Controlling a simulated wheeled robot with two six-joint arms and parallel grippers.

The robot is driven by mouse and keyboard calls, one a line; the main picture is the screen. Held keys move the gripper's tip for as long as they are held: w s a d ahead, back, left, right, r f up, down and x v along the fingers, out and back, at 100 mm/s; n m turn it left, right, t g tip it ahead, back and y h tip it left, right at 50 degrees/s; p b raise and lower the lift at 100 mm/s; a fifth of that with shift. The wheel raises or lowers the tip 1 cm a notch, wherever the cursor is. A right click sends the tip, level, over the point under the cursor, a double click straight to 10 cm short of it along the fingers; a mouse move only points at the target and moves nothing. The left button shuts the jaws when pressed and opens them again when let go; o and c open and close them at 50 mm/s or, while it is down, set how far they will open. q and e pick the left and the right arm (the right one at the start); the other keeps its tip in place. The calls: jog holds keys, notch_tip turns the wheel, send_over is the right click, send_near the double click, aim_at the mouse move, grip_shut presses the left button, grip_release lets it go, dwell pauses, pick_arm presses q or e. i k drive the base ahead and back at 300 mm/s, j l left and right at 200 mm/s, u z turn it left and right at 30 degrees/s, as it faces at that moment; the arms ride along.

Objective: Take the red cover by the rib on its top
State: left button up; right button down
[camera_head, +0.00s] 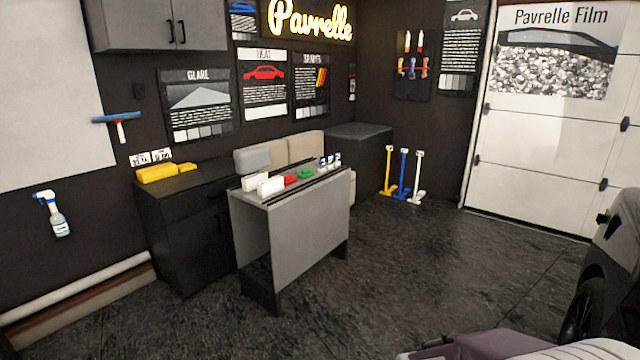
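The red cover (290,180) is a small red piece on top of the grey bench (312,222) in the middle of the room. It sits between a white block (270,187) and a green piece (305,174). It is too small and far off for me to make out the rib on its top. Neither of my grippers shows in the head view, so nothing of mine is seen near the cover.
A black cabinet (182,240) with yellow blocks (157,173) stands left of the bench. Small bottles (330,161) stand at the bench's right end. Long-handled tools (403,175) lean at the back wall. A car (612,250) stands at right. Open floor (420,260) lies right of the bench.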

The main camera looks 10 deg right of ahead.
aim_at(289, 179)
jog(key=i+l+z, duration=0.4)
jog(key=i, duration=0.45)
jog(key=i+l+z, duration=0.1)
jog(key=i+z, duration=0.25)
jog(key=i, duration=0.5)
jog(key=i+j+z, duration=0.15)
jog(key=i+z, duration=0.25)
jog(key=i, duration=0.5)
jog(key=i+u, duration=0.2)
jog(key=i, duration=0.3)
jog(key=i+l+u, duration=0.2)
jog(key=i, duration=0.25)
jog(key=i+l+u, duration=0.15)
jog(key=i, duration=0.35)
jog(key=i+l+u, duration=0.2)
jog(key=i, duration=0.25)
jog(key=i+j+u, duration=0.1)
jog(key=i+u, duration=0.55)
jog(key=u, duration=0.15)
jog(key=i+l+u, duration=0.15)
jog(key=i+u, duration=0.15)
jog(key=u, duration=0.15)
jog(key=i+l+u, duration=0.25)
jog(key=u, duration=0.15)
jog(key=i+l+u, duration=0.4)
jog(key=k+j, duration=0.1)
